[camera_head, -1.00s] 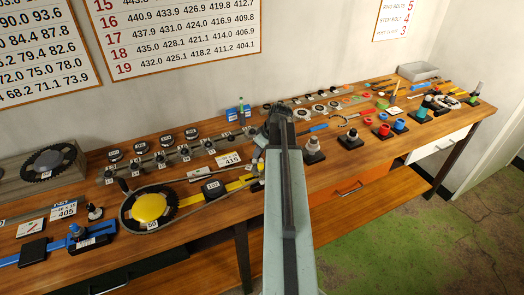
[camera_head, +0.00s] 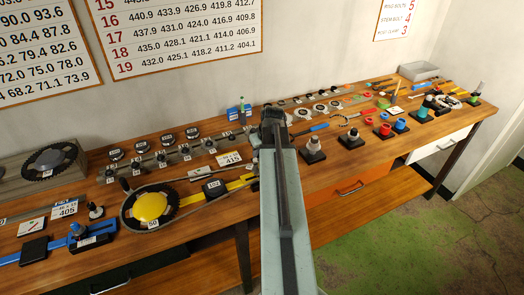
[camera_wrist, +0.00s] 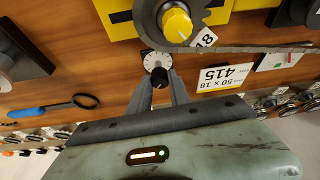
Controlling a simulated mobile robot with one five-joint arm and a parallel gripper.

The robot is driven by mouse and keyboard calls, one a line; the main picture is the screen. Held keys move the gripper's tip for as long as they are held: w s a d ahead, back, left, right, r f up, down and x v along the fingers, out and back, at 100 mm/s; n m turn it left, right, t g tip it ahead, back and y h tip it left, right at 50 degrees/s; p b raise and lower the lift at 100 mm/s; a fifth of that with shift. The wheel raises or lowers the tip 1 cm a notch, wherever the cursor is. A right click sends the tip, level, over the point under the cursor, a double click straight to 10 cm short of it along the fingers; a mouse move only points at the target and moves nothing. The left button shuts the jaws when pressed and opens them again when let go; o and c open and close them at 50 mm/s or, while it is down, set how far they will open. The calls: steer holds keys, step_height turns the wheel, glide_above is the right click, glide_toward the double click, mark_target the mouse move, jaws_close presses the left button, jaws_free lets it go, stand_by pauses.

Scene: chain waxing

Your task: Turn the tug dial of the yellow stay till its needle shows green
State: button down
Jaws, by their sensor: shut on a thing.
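The yellow stay (camera_head: 189,200) lies along the left half of the bench, with a large yellow disc (camera_head: 150,207) at its left end and a chain around it. In the wrist view its other end shows a yellow hub (camera_wrist: 177,23) beside an 18 tag. Next to the hub is the tug dial (camera_wrist: 157,61), a small round white face with dark marks. The needle and any green zone are too small to make out. My gripper (camera_wrist: 160,84) is closed on a small black knob (camera_wrist: 160,76) at the dial's edge. In the head view my arm hides the dial.
A white 415 card (camera_wrist: 226,76) stands close to the right of my gripper in the wrist view. A blue-handled ring tool (camera_wrist: 54,106) lies to the left. A row of small black-topped posts (camera_head: 160,159) stands behind the stay.

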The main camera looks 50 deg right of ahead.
steer(key=c, duration=1.2)
jaws_free()
steer(key=shift+d, duration=0.1)
steer(key=p+v, duration=0.7)
steer(key=shift+r, duration=0.4)
steer(key=shift+s, duration=0.1)
